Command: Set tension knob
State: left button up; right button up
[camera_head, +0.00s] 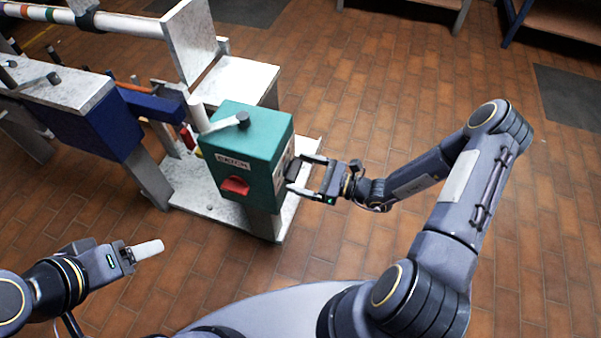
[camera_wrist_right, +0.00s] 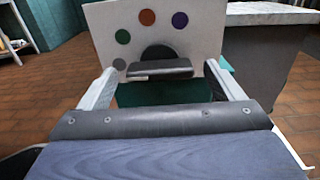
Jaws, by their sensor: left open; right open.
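A teal box (camera_head: 245,150) stands on a post in the head view, with a lettered label and a red part (camera_head: 235,185) on its front. The wrist view shows its white dial plate (camera_wrist_right: 195,40), with several coloured dots around a dark round knob (camera_wrist_right: 158,52). A dark bar (camera_wrist_right: 160,68) crosses in front of the knob's disc. My right gripper (camera_head: 298,173) is open at the box's right side. In the wrist view its fingers (camera_wrist_right: 160,75) stand on either side of the bar, with visible gaps. My left gripper (camera_head: 150,248) is away at lower left, open.
A grey stone-like base plate (camera_head: 200,192) lies beneath the post. A blue beam (camera_head: 150,105) and bench (camera_head: 70,90) stand to the left. The brick floor (camera_head: 370,100) behind my right arm is clear.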

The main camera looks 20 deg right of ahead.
jog(key=shift+w+a, duration=0.2)
jog(key=shift+a, duration=0.1)
jog(key=c, duration=1)
